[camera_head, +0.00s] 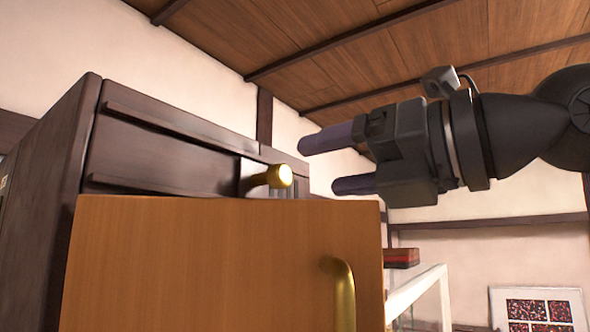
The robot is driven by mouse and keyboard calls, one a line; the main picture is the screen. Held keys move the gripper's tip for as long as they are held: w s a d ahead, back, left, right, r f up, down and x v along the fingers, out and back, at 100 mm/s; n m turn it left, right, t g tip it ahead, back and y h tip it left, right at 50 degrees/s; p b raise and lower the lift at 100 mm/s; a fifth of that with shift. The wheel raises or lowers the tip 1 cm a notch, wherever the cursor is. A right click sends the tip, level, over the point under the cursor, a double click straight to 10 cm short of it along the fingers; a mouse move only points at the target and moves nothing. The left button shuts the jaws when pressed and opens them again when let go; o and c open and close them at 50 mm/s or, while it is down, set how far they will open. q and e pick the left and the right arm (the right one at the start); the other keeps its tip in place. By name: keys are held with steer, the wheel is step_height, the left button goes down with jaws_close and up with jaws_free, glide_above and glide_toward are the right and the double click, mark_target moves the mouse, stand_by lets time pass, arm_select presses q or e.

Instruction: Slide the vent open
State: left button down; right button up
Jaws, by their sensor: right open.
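The vent is at the top front of a dark wooden cabinet. Its dark sliding panel (160,160) sits between two horizontal rails and carries a round brass knob (279,176) at its right end. A few slats (299,187) show just right of the knob. My right gripper (318,163) comes in from the right, with two purple-grey fingers apart and nothing between them. The fingertips are right of the knob in the picture and look apart from it. My left gripper is not in view.
An orange-brown wooden door (200,265) with a brass handle (342,290) fills the front below the vent. The dark cabinet side (45,190) is at left. A red box (401,257) and a white-framed glass case (418,288) stand at right. The space right of the knob looks clear apart from my gripper.

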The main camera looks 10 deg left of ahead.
mark_target(286, 174)
steer(key=x, duration=0.2)
steer(key=p+x, duration=0.2)
steer(key=x, duration=0.1)
steer(key=shift+a+r, duration=0.25)
steer(key=shift+a, duration=0.05)
steer(key=shift+w+a+p, duration=0.15)
steer(key=shift+a+p, duration=0.15)
steer(key=shift+p, duration=0.05)
steer(key=shift+w+a+f, duration=0.1)
steer(key=shift+a+f, duration=0.05)
steer(key=shift+f, duration=0.05)
jaws_close()
stand_by(0.5)
